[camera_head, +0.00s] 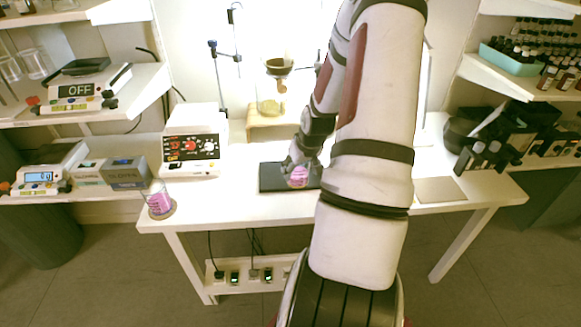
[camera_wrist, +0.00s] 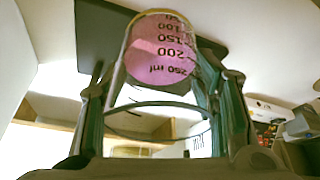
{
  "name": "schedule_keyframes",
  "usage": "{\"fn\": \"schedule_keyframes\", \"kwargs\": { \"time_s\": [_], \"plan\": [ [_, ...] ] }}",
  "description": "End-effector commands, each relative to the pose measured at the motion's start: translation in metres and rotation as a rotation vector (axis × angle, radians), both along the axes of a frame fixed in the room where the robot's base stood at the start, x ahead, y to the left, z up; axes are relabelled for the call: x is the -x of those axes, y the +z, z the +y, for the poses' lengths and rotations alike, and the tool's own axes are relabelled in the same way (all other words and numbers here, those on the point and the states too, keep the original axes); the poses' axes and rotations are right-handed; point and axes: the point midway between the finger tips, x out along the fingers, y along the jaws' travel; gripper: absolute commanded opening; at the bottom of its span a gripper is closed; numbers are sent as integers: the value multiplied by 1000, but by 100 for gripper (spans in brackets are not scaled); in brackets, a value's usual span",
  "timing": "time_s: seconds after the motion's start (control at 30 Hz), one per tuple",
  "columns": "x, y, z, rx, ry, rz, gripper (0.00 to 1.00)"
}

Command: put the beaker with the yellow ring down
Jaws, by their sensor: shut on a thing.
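The beaker (camera_head: 299,178) holds pink liquid and is in my gripper (camera_head: 304,163). It stands over the dark flat plate (camera_head: 268,187) in the middle of the white table. In the wrist view the beaker (camera_wrist: 158,50) shows dark volume marks and a thin yellowish ring at its far end, close to the dark plate (camera_wrist: 97,30). The fingers of my gripper (camera_wrist: 160,95) are on both sides of the glass, shut on it. I cannot tell whether its base touches the plate.
A second beaker with pink liquid (camera_head: 160,203) stands on a round coaster at the table's left corner. A white instrument with dials (camera_head: 193,143) is behind it. A wooden stand (camera_head: 262,127) with glassware is at the back. A grey-beige plate (camera_head: 441,190) lies at the right.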

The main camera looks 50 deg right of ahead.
Motion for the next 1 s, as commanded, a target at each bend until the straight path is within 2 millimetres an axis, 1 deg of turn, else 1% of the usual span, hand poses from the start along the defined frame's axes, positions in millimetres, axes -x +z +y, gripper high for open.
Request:
{"fn": "schedule_keyframes", "kwargs": {
  "time_s": [0.03, 0.1, 0.2, 0.3, 0.37, 0.47, 0.63, 0.7, 1.0],
  "plan": [
    [-12, -2, -8, 2, 1, -2, 19],
    [-24, -3, -16, 1, 1, -2, 19],
    [-37, -5, -26, 1, 0, -2, 19],
    [-44, -5, -31, 0, 0, -1, 19],
    [-46, -5, -33, 0, 0, -1, 19],
    [-47, -11, -33, -1, 0, 0, 19],
    [-46, -34, -33, -2, -1, 1, 19],
    [-47, -40, -33, -1, 0, 0, 19],
    [-47, -41, -33, 0, 0, -1, 19]
  ]
}}
